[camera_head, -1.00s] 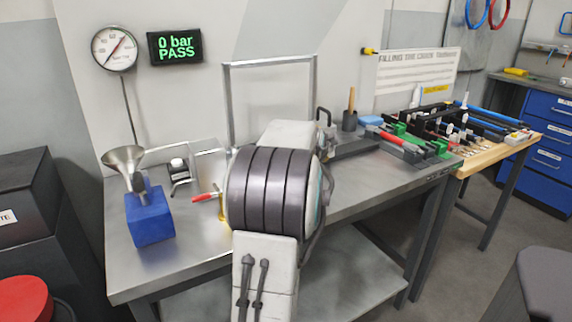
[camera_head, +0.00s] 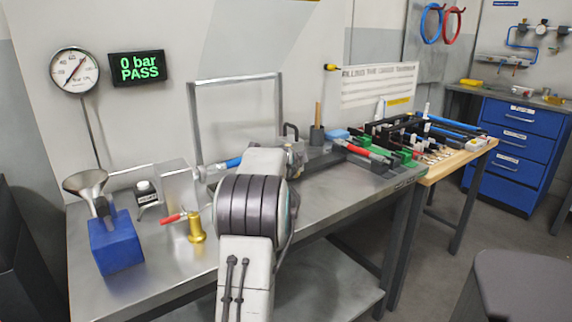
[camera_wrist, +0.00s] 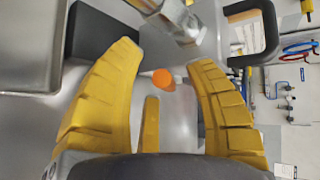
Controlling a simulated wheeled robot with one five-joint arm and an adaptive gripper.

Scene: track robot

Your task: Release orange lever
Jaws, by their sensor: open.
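In the wrist view, a small rounded orange piece (camera_wrist: 163,79), which looks like the end of the orange lever, shows between the yellow fingers of my gripper (camera_wrist: 164,56). The fingers are spread wide and neither visibly touches it. A shiny metal fitting (camera_wrist: 185,25) lies just beyond the fingertips. In the head view my arm hides the gripper, and I cannot make out the orange lever there.
On the steel bench (camera_head: 180,265) stand a blue block with a funnel (camera_head: 115,245), a brass valve with a red handle (camera_head: 196,228) and a metal frame (camera_head: 192,120). A display (camera_head: 141,68) reads "0 bar PASS". A wooden-topped table (camera_head: 455,160) adjoins at right.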

